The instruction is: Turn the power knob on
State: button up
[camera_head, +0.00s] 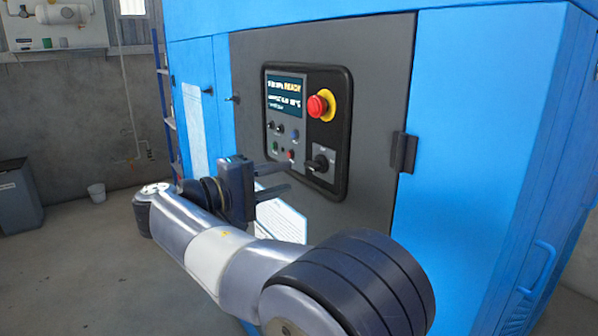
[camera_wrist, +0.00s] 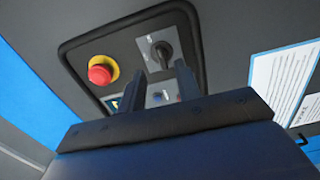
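The power knob (camera_head: 318,163) is a black rotary knob at the lower right of the control panel (camera_head: 340,122) on the blue cabinet. In the wrist view the knob (camera_wrist: 161,52) shows beyond my fingertips, its handle slanted. My gripper (camera_head: 286,178) is in front of the lower part of the panel, left of the knob in the head view. Its two fingers stand apart with nothing between them, and they are clear of the knob. In the wrist view my gripper (camera_wrist: 157,88) covers the lower part of the panel.
A red emergency stop button (camera_head: 317,105) on a yellow ring sits above the knob. A lit display (camera_head: 286,95) and several small buttons are to its left. A dark latch (camera_head: 404,152) sticks out at the door's right edge. Open floor lies to the left.

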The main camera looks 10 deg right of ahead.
aim_at(312, 170)
jog(key=shift+v, duration=1.7)
jog(key=shift+d, duration=0.1)
jog(key=x, duration=1.1)
jog(key=shift+b, duration=0.3)
jog(key=shift+p, duration=0.3)
jog(key=shift+s, duration=0.1)
